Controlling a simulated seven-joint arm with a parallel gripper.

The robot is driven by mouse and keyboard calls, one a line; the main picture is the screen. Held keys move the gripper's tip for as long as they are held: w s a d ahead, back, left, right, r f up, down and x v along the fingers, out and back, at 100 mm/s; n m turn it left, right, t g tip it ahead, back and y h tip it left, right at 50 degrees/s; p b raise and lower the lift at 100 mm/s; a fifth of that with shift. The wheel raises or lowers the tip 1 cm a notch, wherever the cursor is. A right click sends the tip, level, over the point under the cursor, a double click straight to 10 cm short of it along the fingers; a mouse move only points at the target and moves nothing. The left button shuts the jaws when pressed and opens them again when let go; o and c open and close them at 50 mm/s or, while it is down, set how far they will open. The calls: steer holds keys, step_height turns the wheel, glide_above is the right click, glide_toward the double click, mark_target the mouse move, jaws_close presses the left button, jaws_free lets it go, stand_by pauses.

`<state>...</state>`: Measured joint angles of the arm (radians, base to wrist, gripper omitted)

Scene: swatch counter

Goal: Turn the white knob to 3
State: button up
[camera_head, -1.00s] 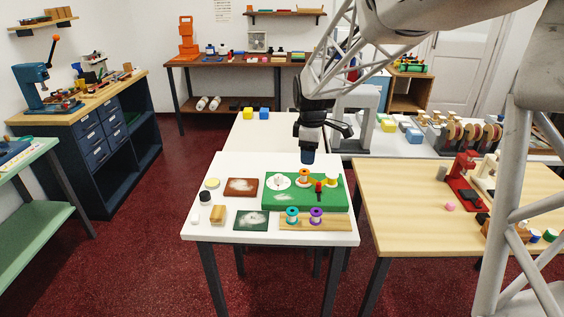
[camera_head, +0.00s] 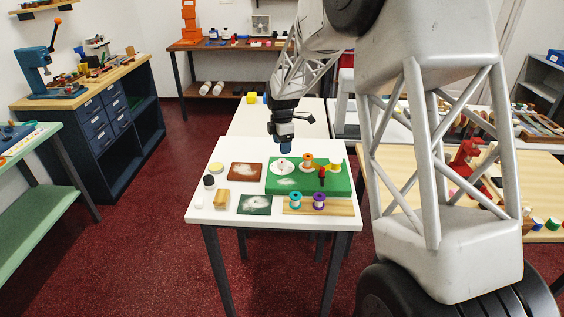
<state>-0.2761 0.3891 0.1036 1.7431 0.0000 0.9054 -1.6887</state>
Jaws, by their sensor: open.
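A green board (camera_head: 341,187) lies at the back right of the white table. A white round dial (camera_head: 283,165) is on its left part; the white knob on it is too small to make out clearly, and so are the dial's numbers. My gripper (camera_head: 286,148) points down just above and behind the dial, apparently apart from it. Its jaws are open, and I see nothing between them.
An orange spool (camera_head: 307,160), a red-topped stick (camera_head: 322,172) and a yellow piece (camera_head: 335,167) crowd the board's right. Teal (camera_head: 295,200) and purple (camera_head: 319,200) spools stand on a wooden strip in front. Brown (camera_head: 245,171) and dark green (camera_head: 254,205) swatches lie left.

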mark_target(282, 161)
steer(key=shift+f, duration=0.15)
steer(key=shift+f, duration=3.75)
steer(key=shift+c, duration=0.3)
steer(key=c, duration=0.9)
steer(key=shift+o, duration=0.2)
